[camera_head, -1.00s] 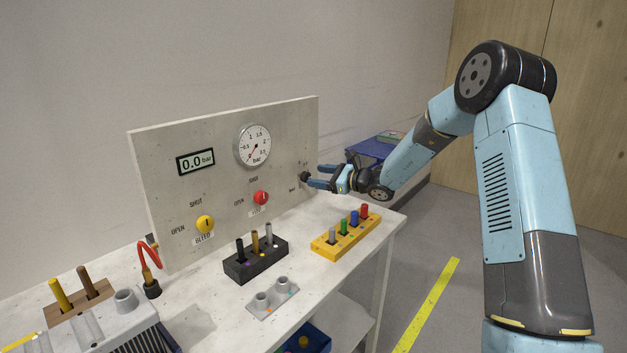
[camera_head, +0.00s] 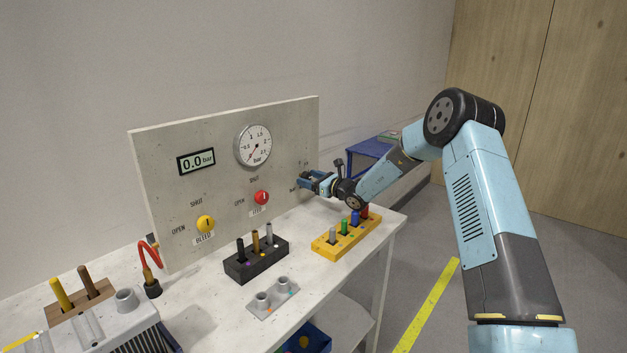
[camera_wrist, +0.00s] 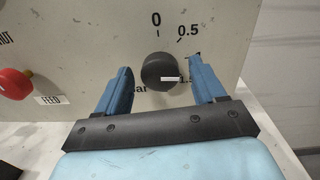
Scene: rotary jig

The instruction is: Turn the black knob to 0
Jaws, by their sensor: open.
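The black knob (camera_wrist: 160,71) is round and sits on the grey upright panel (camera_wrist: 100,40). In the wrist view a "0" mark stands above it, "0.5" at its upper right, and a partly hidden mark at its lower right. A short white line on the knob points right and slightly down, toward that lower mark. My gripper (camera_wrist: 163,82) is open, with one blue finger on each side of the knob and visible gaps. In the head view my gripper (camera_head: 308,178) is at the panel's right end and hides the knob.
A red knob (camera_head: 262,197) marked FEED and a yellow BLEED knob (camera_head: 205,223) are further left. The gauge (camera_head: 254,146) needle points low left, and the display (camera_head: 196,161) reads 0.0 bar. A yellow block (camera_head: 330,247) with colored pegs stands below my arm.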

